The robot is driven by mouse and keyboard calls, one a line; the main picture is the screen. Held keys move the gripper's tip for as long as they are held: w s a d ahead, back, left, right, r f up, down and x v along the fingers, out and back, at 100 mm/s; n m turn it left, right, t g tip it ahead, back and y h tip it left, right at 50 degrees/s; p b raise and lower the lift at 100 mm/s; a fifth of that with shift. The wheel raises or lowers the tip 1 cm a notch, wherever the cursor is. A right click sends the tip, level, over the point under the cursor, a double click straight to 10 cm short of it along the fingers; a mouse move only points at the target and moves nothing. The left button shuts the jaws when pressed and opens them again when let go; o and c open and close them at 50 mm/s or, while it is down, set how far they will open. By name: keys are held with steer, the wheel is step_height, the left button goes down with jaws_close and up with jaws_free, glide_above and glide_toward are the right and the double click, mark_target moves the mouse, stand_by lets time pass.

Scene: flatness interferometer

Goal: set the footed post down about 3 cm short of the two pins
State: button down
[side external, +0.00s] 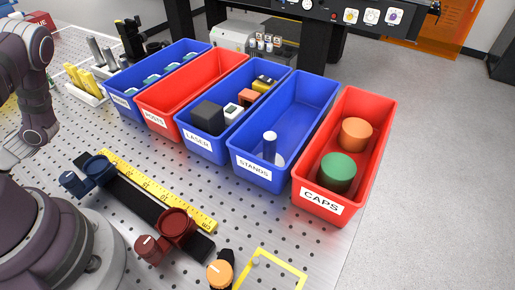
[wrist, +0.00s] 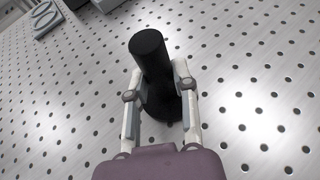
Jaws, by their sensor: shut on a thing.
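The footed post (wrist: 150,52) is a black cylinder in the wrist view. My gripper (wrist: 158,82) is shut on it, with one pale finger on each side. Its wider dark foot (wrist: 165,108) shows between the fingers, partly hidden by them. I cannot tell whether the foot touches the perforated metal table. The two pins cannot be made out in either view. In the side view only part of my arm shows at the left, and neither my gripper nor the held post can be made out.
The perforated table (wrist: 65,100) is clear around the post. A grey looped part (wrist: 46,18) lies at the wrist view's upper left. The side view shows a row of red and blue bins, including STANDS (side external: 300,105) and CAPS (side external: 381,120), and a black rail (side external: 135,198) beside a yellow ruler (side external: 160,190).

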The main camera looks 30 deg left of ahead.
steer(key=c, duration=0.9)
jaws_free()
steer(key=shift+f, duration=0.1)
